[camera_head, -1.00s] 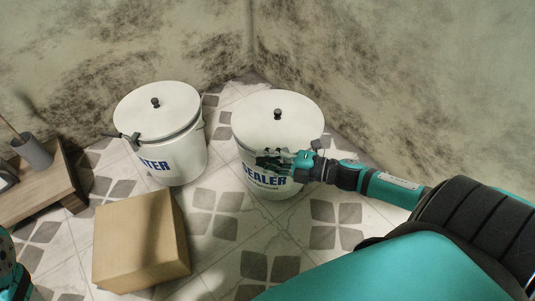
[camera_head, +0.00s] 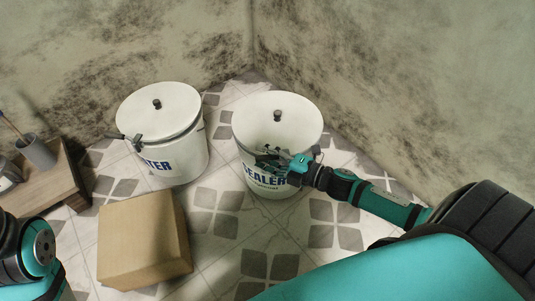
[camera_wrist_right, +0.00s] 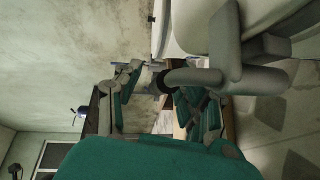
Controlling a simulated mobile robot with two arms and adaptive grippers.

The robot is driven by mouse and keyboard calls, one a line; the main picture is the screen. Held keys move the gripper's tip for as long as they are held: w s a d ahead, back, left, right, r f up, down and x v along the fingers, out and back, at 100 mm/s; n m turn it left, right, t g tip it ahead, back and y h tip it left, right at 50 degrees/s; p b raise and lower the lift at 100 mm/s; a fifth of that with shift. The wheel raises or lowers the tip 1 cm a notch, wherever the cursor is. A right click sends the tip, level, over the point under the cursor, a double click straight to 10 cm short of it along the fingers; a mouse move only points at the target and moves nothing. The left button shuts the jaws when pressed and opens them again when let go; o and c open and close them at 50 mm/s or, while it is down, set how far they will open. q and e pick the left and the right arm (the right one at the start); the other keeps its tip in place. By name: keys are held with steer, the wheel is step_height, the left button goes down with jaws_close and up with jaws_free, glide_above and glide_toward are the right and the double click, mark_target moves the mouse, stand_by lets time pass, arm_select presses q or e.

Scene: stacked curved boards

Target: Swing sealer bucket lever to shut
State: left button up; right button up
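The white sealer bucket (camera_head: 262,178) stands on the tiled floor. Its round lid (camera_head: 290,125) with a black knob is on top. A grey lever clamp (camera_head: 316,153) shows at the right of its rim. My right gripper (camera_head: 270,160) is at the bucket's front, just below the lid's edge, over the lettering. In the right wrist view the grey lever (camera_wrist_right: 228,50) is large and close, its end reaching towards the space between the fingers (camera_wrist_right: 155,95). The fingers are spread apart. I cannot tell whether one touches the lever. My left gripper is out of view.
A white water bucket (camera_head: 180,160) with a grey lever on its left side stands to the left. A cardboard box (camera_head: 145,240) is in front. A low wooden table (camera_head: 60,180) with a grey cup (camera_head: 37,152) is at far left. Mouldy walls close off the back.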

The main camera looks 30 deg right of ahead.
steer(key=v, duration=1.2)
